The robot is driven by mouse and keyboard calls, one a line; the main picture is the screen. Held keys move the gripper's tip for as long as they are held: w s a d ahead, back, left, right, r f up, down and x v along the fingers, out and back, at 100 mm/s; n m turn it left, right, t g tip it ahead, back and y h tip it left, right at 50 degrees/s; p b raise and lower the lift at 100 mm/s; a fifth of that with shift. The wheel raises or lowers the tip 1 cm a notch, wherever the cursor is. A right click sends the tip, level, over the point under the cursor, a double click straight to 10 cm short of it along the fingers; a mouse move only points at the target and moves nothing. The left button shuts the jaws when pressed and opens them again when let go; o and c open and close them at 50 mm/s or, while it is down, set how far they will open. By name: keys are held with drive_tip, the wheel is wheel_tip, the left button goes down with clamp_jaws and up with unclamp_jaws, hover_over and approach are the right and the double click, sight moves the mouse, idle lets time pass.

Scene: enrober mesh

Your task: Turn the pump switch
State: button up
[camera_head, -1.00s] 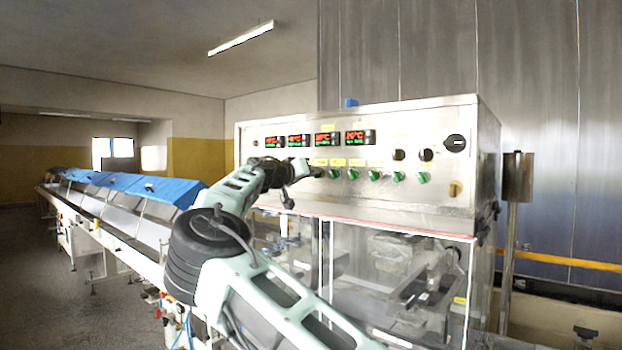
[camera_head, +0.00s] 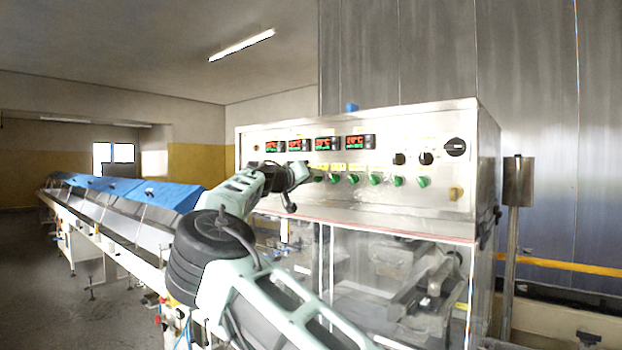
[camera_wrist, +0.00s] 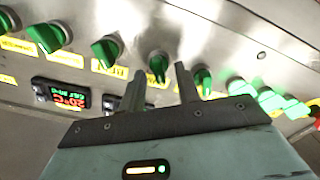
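A row of green rotary switches runs along the lower part of the metal control panel (camera_head: 440,190), with yellow labels that are too small to read. I cannot tell which one is the pump switch. My gripper (camera_wrist: 160,80) is at the left part of this row in the head view, close to the panel. In the wrist view its two fingers are apart and empty. One green switch (camera_wrist: 158,66) shows in the gap at the fingertips, apparently not gripped. Another green switch (camera_wrist: 203,80) is just right of the right finger. Green switches further left are clear of the fingers.
Red-and-green temperature displays (camera_head: 360,142) sit above the switches. Black knobs (camera_head: 426,158) and a larger black rotary switch (camera_head: 455,147) are at the panel's right. A clear-fronted machine housing (camera_head: 390,280) is below. A conveyor with blue covers (camera_head: 170,196) runs off to the left.

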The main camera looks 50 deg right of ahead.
drive_tip(key=shift+a, duration=0.1)
drive_tip(key=s+a+b, duration=0.1)
drive_tip(key=a+b, duration=0.6)
drive_tip(key=a, duration=1)
drive_tip(key=shift+s, duration=0.2)
